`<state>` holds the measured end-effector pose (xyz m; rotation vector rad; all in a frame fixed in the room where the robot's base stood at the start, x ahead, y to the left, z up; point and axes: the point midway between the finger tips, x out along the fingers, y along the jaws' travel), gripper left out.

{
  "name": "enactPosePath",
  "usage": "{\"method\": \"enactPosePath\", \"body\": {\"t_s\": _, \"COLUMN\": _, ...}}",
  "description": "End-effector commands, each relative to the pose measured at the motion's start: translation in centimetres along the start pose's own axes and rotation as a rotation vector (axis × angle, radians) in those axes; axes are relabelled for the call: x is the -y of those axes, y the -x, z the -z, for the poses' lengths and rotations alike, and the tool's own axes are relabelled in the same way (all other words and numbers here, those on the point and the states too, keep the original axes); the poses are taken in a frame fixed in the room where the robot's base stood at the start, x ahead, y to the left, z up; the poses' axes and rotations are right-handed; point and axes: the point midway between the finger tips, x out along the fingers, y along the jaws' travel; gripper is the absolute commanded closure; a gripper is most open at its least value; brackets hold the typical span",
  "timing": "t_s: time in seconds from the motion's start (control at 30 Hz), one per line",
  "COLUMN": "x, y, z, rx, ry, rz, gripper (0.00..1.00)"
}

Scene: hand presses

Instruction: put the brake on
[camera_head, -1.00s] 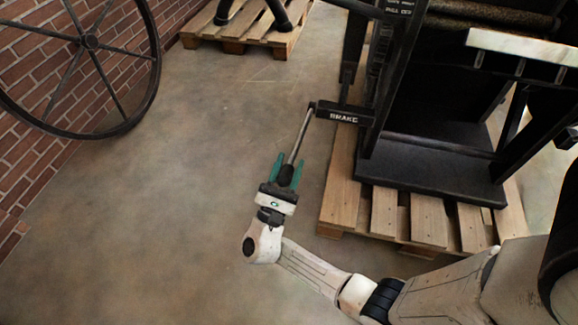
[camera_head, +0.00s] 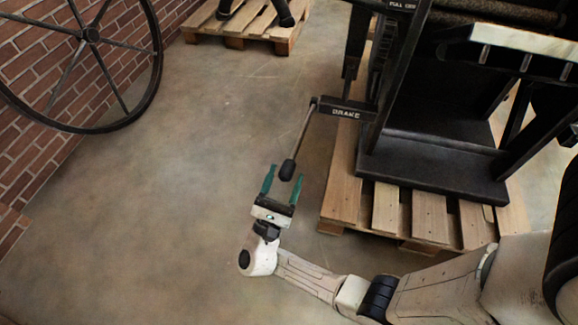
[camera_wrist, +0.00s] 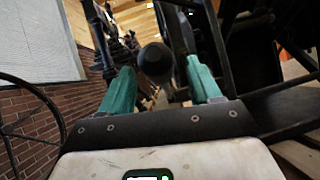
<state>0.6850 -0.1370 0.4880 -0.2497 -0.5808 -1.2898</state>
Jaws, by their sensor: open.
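The brake lever (camera_head: 302,135) is a thin metal rod that runs down from a black bracket marked BRAKE (camera_head: 345,111) on the press to a dark knob (camera_head: 288,169). My gripper (camera_head: 284,180) is open, with its two green fingers pointing up toward the knob. The knob lies just beyond the fingertips in the head view. In the wrist view the round end of the knob (camera_wrist: 155,60) shows between the open fingers (camera_wrist: 160,75), and no contact is visible.
The black press (camera_head: 430,160) stands on a wooden pallet (camera_head: 345,190) to the right of my gripper. A large spoked wheel (camera_head: 150,90) leans by the brick wall at left. Another pallet (camera_head: 236,40) is at the back. The floor between is clear.

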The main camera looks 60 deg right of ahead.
Motion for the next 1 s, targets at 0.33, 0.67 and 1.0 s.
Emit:
{"method": "enactPosePath", "body": {"t_s": 0.33, "x": 0.0, "y": 6.0, "z": 0.1, "rx": -0.001, "ry": -0.001, "rz": -0.005, "gripper": 0.37}}
{"method": "enactPosePath", "body": {"t_s": 0.67, "x": 0.0, "y": 7.0, "z": 0.0, "rx": 0.000, "ry": 0.000, "rz": -0.002, "gripper": 0.37}}
{"method": "enactPosePath", "body": {"t_s": 1.0, "x": 0.1, "y": 7.0, "z": 0.0, "rx": 0.000, "ry": 0.001, "rz": -0.002, "gripper": 0.37}}
